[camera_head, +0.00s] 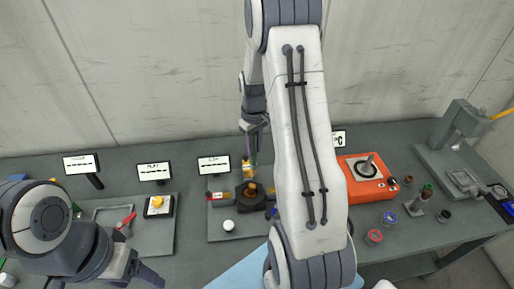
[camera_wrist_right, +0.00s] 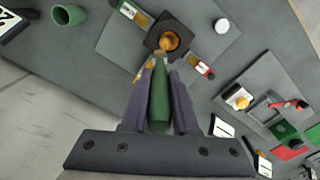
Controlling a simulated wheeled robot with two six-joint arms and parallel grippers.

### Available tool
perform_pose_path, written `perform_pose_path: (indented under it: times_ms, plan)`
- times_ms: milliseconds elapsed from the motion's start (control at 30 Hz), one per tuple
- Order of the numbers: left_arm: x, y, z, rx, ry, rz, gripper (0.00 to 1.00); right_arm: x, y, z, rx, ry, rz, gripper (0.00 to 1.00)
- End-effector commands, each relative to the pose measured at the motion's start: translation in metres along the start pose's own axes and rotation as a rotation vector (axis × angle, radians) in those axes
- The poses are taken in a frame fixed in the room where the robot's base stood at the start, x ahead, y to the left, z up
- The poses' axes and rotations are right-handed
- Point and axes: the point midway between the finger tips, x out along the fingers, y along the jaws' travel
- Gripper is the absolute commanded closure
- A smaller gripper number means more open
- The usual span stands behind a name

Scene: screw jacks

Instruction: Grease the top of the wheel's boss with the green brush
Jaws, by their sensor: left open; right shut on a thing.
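My right gripper (camera_head: 254,130) is shut on the green brush (camera_head: 250,156). The right wrist view shows the green handle (camera_wrist_right: 160,98) between the two fingers, pointing at the jack. The screw jack is dark, and its wheel has an orange-yellow boss (camera_wrist_right: 170,41) in the middle; in the head view the boss (camera_head: 251,188) lies just below the brush. The brush tip is close to the boss, and I cannot tell whether it touches. My left gripper (camera_head: 150,277) is open and empty at the lower left, away from the jack.
A white round cap (camera_head: 228,225) and red-ended pieces (camera_head: 216,196) lie by the jack on the grey plate. An orange device (camera_head: 367,180) and several small pots stand right. A board with a yellow knob (camera_head: 156,203) and a red lever (camera_head: 127,220) is left. Label signs stand behind.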

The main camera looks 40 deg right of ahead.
Motion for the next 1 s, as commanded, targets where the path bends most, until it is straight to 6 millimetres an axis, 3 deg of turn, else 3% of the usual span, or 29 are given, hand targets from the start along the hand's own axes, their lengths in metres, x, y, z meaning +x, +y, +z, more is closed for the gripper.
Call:
perform_pose_path:
  times_ms: [100,267,1000]
  plan:
    - [-0.013,0.001,-0.001,-0.001,0.0,0.0,0.32,-0.015,-0.002,-0.001,-0.003,0.0,0.0,1.0]
    - [-0.019,0.001,-0.001,-0.002,0.0,0.0,0.32,-0.024,-0.003,-0.002,-0.004,0.0,0.0,1.0]
    - [-0.018,0.001,-0.001,-0.002,0.0,0.0,0.32,-0.023,-0.002,-0.001,-0.004,0.0,0.0,1.0]
